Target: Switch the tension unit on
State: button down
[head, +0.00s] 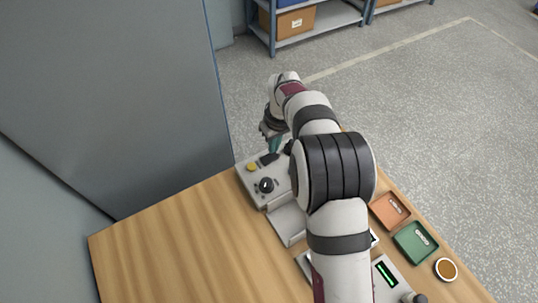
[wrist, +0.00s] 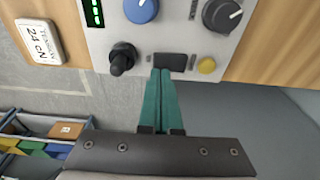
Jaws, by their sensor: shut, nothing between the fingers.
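The tension unit is a grey panel, seen in the head view (head: 282,183) and in the wrist view (wrist: 178,28). In the wrist view it bears a dark rocker switch (wrist: 172,61), a yellow button (wrist: 206,65), a black knob (wrist: 222,14), a blue knob (wrist: 141,8) and a black toggle (wrist: 122,58). My gripper (wrist: 160,71) has its green fingers shut and empty. Their tips are at the edge of the rocker switch; whether they touch it I cannot tell. In the head view my gripper (head: 274,150) is above the panel's far end.
A label reading tension 24 cN (wrist: 40,41) lies beside the panel. An orange tray (head: 378,213), a green tray (head: 399,236) and a round brown-filled dish (head: 446,269) stand along the table's right edge. The wooden table (head: 180,245) is clear at the left. A grey cabinet stands behind.

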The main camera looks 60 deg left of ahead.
jog(key=shift+f, duration=0.9)
dwell(0.5)
jog(key=shift+r, duration=3.55)
